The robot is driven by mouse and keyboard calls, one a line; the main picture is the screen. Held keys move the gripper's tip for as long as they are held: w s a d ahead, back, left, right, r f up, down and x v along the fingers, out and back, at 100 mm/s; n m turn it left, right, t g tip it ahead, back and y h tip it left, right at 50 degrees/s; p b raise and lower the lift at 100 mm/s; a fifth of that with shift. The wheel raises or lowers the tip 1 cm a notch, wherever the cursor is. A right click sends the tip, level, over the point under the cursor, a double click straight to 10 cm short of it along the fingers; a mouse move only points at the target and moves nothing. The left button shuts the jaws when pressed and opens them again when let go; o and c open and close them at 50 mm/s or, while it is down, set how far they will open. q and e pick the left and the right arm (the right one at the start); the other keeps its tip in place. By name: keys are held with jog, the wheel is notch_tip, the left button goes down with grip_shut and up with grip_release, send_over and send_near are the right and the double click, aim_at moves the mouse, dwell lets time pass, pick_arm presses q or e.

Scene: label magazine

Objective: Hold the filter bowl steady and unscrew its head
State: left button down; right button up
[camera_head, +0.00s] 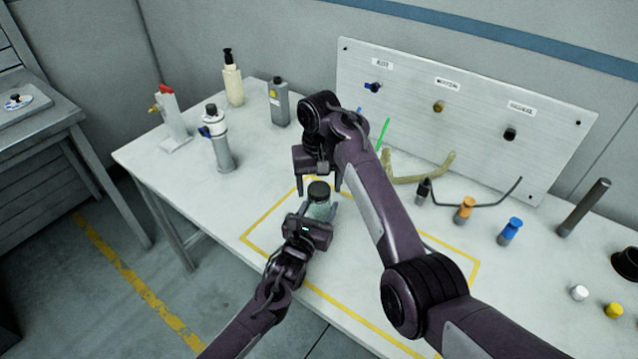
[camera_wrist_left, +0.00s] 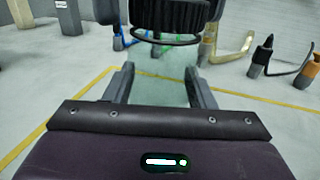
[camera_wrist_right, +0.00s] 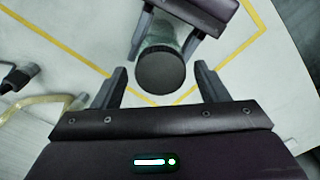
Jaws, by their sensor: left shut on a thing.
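The filter bowl (camera_head: 319,210) is a translucent greenish cup standing upright inside the yellow outline on the table. Its dark round head (camera_head: 318,190) sits on top. In the left wrist view the bowl (camera_wrist_left: 158,90) is between the fingers and the ribbed black head (camera_wrist_left: 170,15) is above them. My left gripper (camera_head: 317,214) is shut on the bowl from the near side. My right gripper (camera_head: 318,188) is open and points down over the head. In the right wrist view the head (camera_wrist_right: 160,72) lies between its spread fingers (camera_wrist_right: 161,86), with gaps on both sides.
A grey panel (camera_head: 450,130) with labelled knobs stands at the back. The table's front left is clear.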

notch_tip(320, 180, up, 4)
jog(key=shift+r, duration=0.1)
jog(key=shift+s+r, duration=0.1)
jog(key=shift+r, duration=0.1)
jog(key=shift+c, duration=0.4)
jog(key=m, duration=0.1)
jog(key=r+m, duration=0.1)
jog(key=m, duration=0.2)
jog(key=shift+d+r, duration=0.1)
jog(key=shift+r, duration=0.25)
jog(key=m, duration=0.2)
jog(key=r+m, duration=0.1)
jog(key=m, duration=0.1)
jog(key=shift+r+m, duration=0.2)
jog(key=shift+m, duration=0.1)
jog(key=shift+f, duration=0.2)
notch_tip(320, 180, down, 7)
jog(key=shift+f, duration=0.2)
jog(key=shift+c, duration=0.5)
